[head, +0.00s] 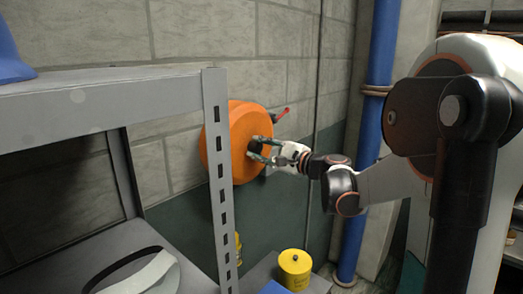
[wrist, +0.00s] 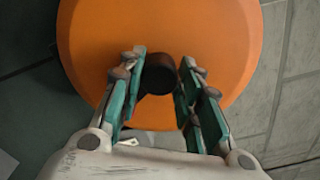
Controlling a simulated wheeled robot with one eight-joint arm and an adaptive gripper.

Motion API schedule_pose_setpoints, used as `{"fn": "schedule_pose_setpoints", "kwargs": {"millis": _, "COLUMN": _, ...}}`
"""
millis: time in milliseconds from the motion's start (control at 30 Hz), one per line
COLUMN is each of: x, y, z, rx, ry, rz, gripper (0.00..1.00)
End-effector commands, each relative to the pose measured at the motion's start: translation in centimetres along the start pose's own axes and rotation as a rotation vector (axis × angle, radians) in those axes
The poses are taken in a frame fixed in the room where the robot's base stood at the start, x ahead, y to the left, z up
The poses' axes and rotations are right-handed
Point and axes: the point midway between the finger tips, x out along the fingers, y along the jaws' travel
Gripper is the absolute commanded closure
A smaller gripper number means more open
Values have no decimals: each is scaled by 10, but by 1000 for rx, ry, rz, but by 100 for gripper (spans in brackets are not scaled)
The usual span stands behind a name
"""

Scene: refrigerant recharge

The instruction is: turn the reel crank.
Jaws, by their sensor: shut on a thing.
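The orange reel (head: 228,135) is mounted on the block wall behind the shelf post, and its round face (wrist: 160,25) fills the upper middle of the wrist view. A dark cylindrical crank knob (wrist: 158,76) stands out from that face. My gripper (head: 258,150) is at the right side of the reel, reaching in from the right. In the wrist view my gripper (wrist: 160,78) has its green fingers on either side of the knob, shut on it. The fingers partly hide the knob in the head view.
A grey metal shelf (head: 100,100) with an upright post stands close at left, partly covering the reel. A red lever (head: 280,115) sticks out at the reel's upper right. A blue pipe (head: 380,90) runs up the wall at right. A yellow canister (head: 295,268) stands below.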

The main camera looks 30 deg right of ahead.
Motion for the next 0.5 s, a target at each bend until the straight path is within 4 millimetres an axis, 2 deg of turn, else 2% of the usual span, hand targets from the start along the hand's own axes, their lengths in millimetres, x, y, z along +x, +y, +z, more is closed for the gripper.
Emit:
{"fn": "schedule_pose_setpoints", "kwargs": {"millis": 67, "x": 2, "y": -3, "z": 1, "rx": 4, "ry": -2, "rz": -5, "gripper": 92}}
{"fn": "schedule_pose_setpoints", "kwargs": {"millis": 100, "x": 2, "y": -3, "z": 1, "rx": 3, "ry": -2, "rz": -5, "gripper": 66}}
{"fn": "schedule_pose_setpoints", "kwargs": {"millis": 200, "x": 1, "y": -3, "z": 1, "rx": 3, "ry": -2, "rz": -4, "gripper": 47}}
{"fn": "schedule_pose_setpoints", "kwargs": {"millis": 500, "x": 0, "y": -1, "z": 0, "rx": 1, "ry": -1, "rz": -2, "gripper": 47}}
